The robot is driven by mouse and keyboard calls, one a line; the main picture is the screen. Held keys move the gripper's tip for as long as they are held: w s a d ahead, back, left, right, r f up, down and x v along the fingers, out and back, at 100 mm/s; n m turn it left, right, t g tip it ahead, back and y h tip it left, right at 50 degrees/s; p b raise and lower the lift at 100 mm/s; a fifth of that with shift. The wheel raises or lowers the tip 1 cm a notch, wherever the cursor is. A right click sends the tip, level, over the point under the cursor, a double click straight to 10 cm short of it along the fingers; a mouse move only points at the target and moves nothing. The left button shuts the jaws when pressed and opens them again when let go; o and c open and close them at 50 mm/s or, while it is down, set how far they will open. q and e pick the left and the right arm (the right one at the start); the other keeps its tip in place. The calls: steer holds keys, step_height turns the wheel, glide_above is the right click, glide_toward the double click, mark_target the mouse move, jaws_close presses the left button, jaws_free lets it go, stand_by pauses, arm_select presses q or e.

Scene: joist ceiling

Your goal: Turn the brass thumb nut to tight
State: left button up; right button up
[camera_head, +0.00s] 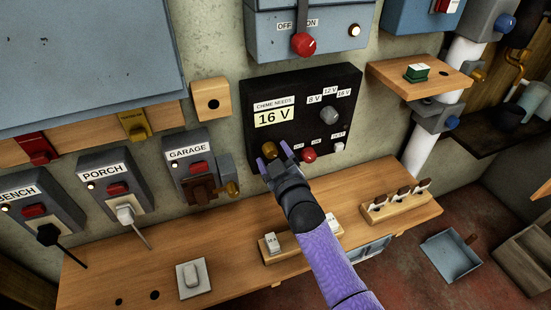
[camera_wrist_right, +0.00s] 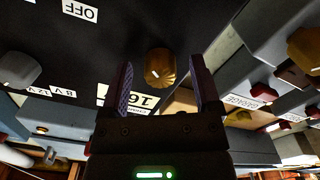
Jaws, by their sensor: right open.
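The brass thumb nut (camera_head: 269,150) is on the lower left of the black chime panel (camera_head: 340,95). In the right wrist view the ribbed brass nut (camera_wrist_right: 159,68) has a pale index mark on its face. My right gripper (camera_head: 275,157) is at the panel. In its wrist view the right gripper (camera_wrist_right: 163,78) is open, with one purple finger on each side of the nut and visible gaps between. The fingers are not closed on it. In the head view the gripper partly hides the nut and any lettering near it. My left gripper is not in view.
On the panel, a red knob (camera_head: 309,155) and a grey dial (camera_head: 329,114) sit right of the nut. The garage switch box (camera_head: 190,168) is to the left.

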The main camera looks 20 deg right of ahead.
steer(key=shift+s+r+p, duration=0.1)
steer(key=shift+s+p, duration=0.2)
steer(key=shift+s, duration=0.1)
steer(key=s+p, duration=0.3)
steer(key=s, duration=0.6)
steer(key=shift+d+p, duration=0.2)
steer(key=shift+p, duration=0.1)
